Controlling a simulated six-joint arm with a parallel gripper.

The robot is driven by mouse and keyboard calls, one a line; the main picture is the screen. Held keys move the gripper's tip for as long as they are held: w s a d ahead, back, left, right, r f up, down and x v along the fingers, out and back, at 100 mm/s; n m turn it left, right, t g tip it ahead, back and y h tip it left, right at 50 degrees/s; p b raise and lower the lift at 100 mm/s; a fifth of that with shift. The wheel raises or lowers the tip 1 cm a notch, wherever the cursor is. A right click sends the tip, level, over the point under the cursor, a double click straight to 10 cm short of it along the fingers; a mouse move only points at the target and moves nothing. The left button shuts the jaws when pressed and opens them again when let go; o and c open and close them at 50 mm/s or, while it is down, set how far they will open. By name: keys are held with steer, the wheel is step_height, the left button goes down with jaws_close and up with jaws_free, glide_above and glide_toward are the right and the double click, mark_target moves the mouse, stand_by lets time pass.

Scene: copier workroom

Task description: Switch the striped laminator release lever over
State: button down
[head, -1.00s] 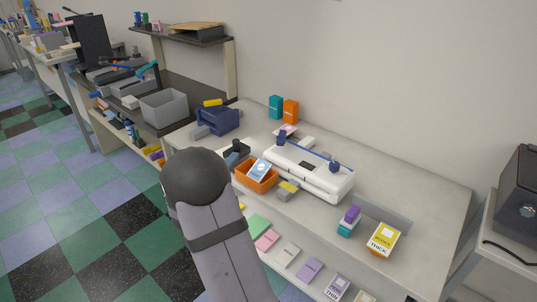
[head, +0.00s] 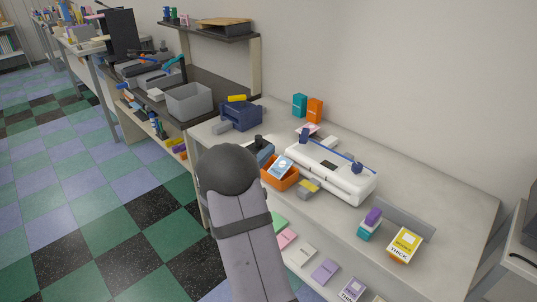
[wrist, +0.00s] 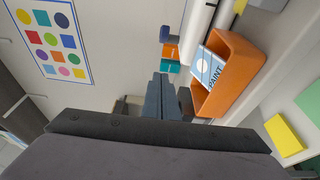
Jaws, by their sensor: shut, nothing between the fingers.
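The white laminator (head: 335,176) stands on the grey worktop, with a dark blue bar along its top and a blue knob (head: 357,168) at its right end. I cannot make out a striped lever on it; stripes are too small to tell. Part of the laminator shows in the wrist view as white rolls (wrist: 199,28) at the top. My gripper (wrist: 160,80) appears shut and empty in the middle of the wrist view, left of the orange bin and apart from the laminator.
An orange bin (head: 284,184) with a light-blue packet stands left of the laminator; a grey-and-yellow block (head: 308,189) is in front. A dark blue device (head: 240,114) is further left. Teal (head: 300,105) and orange (head: 315,110) boxes stand behind.

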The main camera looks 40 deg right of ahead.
mark_target(304, 140)
steer(key=x, duration=0.7)
steer(key=shift+d+f, duration=0.1)
steer(key=shift+d, duration=0.25)
steer(key=shift+s+d, duration=0.25)
steer(key=shift+s, duration=0.25)
steer(key=shift+s+d, duration=0.3)
steer(key=shift+s, duration=0.15)
steer(key=shift+s+d, duration=0.4)
steer(key=shift+s, duration=0.35)
